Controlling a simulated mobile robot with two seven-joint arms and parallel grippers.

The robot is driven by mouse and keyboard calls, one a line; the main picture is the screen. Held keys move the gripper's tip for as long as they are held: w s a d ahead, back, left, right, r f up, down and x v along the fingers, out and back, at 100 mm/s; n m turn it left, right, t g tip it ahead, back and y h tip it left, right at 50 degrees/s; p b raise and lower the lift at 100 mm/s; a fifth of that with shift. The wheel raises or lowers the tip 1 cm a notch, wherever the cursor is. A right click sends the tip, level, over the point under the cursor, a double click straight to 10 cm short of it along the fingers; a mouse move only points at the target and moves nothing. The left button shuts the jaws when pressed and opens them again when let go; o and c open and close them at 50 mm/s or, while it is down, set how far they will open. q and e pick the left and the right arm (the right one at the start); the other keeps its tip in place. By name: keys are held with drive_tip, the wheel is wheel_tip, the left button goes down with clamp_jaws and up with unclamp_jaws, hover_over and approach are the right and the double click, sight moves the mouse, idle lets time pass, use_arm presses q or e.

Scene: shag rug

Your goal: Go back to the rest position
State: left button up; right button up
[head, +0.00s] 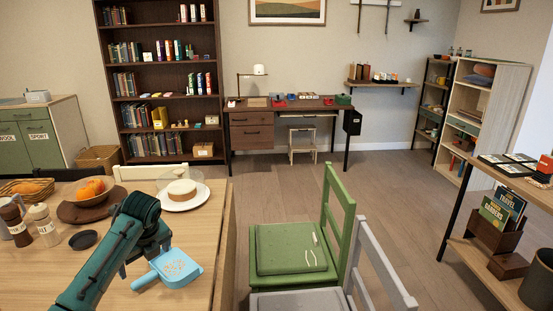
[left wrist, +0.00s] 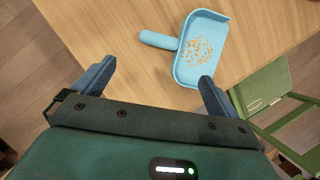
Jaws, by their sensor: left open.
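My left gripper (head: 145,262) is over the wooden dining table in the head view, its arm coming in from the lower left. In the left wrist view its two blue-grey fingers (left wrist: 156,72) are spread apart with nothing between them. A light-blue dustpan (head: 175,268) with small tan crumbs in its pan lies on the table close to the gripper. In the left wrist view the dustpan (left wrist: 188,72) is ahead of the fingers, its handle toward the left, and apart from them. My right gripper is not in view.
The table (head: 206,225) also holds a cake on a plate (head: 182,195), a fruit bowl (head: 88,193), shakers (head: 43,225) and a dark round dish (head: 83,240). A green chair (head: 290,248) and a grey chair (head: 375,262) stand right of it. Open floor lies beyond.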

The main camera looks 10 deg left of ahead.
use_arm(q)
drive_tip(key=s+d+f+n, duration=0.1)
drive_tip(key=s+d+f, duration=0.1)
drive_tip(key=s+d+f+n, duration=0.2)
drive_tip(key=s+d+f, duration=0.1)
drive_tip(key=s+d+f+n+h, duration=0.1)
drive_tip(key=s+d+f, duration=0.1)
drive_tip(key=d+f, duration=0.1)
drive_tip(key=shift+s+d+n, duration=0.25)
drive_tip(key=shift+s+n, duration=0.05)
drive_tip(key=s+d+n+h, duration=0.1)
drive_tip(key=s+d+n, duration=0.3)
drive_tip(key=s+n, duration=0.3)
drive_tip(key=s+d+n+t+h, duration=0.1)
drive_tip(key=s+d+n, duration=0.3)
drive_tip(key=s, duration=0.5)
drive_tip(key=s+d+n+h, duration=0.1)
drive_tip(key=s+d+n, duration=0.2)
drive_tip(key=s+n, duration=0.45)
drive_tip(key=w+d+f+m+t+h+p, duration=0.2)
drive_tip(key=w+d+t+h+p, duration=0.1)
drive_tip(key=w+d+t, duration=0.3)
drive_tip(key=shift+w+d+f+t+p, duration=0.15)
drive_tip(key=shift+d+f+t+p, duration=0.05)
drive_tip(key=shift+f+t+p, duration=0.25)
